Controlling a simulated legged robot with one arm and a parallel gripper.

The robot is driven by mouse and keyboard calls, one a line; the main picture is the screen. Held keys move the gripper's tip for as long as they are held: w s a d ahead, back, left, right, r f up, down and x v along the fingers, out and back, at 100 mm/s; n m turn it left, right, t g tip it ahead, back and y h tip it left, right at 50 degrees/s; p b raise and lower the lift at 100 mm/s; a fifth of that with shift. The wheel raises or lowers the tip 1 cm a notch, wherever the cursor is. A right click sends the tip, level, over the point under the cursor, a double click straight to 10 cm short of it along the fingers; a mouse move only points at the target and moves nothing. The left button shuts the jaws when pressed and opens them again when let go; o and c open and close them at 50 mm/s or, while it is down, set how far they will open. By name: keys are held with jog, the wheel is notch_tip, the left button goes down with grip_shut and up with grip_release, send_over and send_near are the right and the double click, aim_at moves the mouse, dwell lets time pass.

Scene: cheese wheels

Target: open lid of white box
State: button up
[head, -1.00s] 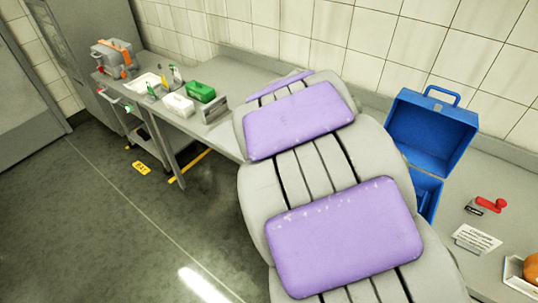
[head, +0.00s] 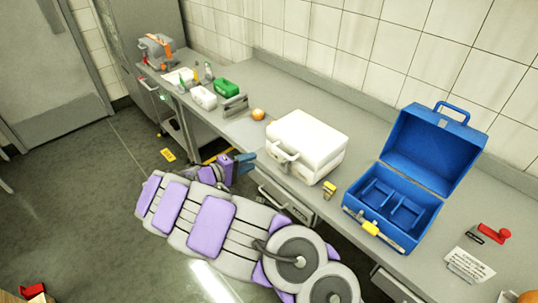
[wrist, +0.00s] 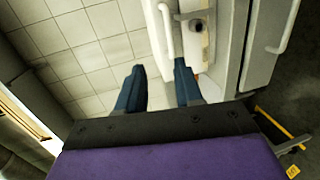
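The white box (head: 308,140) stands on the counter in the head view, with its lid closed and a handle on its front left side. My gripper (head: 246,163) is at the counter's front edge, left of the box and apart from it. The wrist view shows two blue fingers (wrist: 158,90) spread apart with nothing between them. Beyond them in that view is a pale surface with a white handle (wrist: 166,30), which looks like the box's front seen sideways. My arm hides part of the drawers.
An open blue case (head: 400,180) stands right of the box, with a small yellow item (head: 329,190) between them. An orange fruit (head: 258,114) lies left of the box. A green container (head: 226,89) and other items stand farther left. Drawers (head: 285,200) run below the counter (head: 345,115).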

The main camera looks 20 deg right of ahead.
aim_at(278, 149)
jog(key=shift+n+t, duration=0.4)
jog(key=shift+t, duration=0.1)
jog(key=f+x, duration=0.1)
jog(key=x, duration=0.4)
jog(key=b+x, duration=0.1)
jog(key=x, duration=0.4)
jog(key=w+a+f+b+x, duration=0.1)
jog(key=x, duration=0.5)
jog(key=shift+w+d+f, duration=0.1)
jog(key=shift+d+f, duration=0.05)
jog(key=shift+f, duration=0.15)
jog(key=shift+a, duration=0.25)
jog(key=shift+c, duration=1.1)
grip_shut()
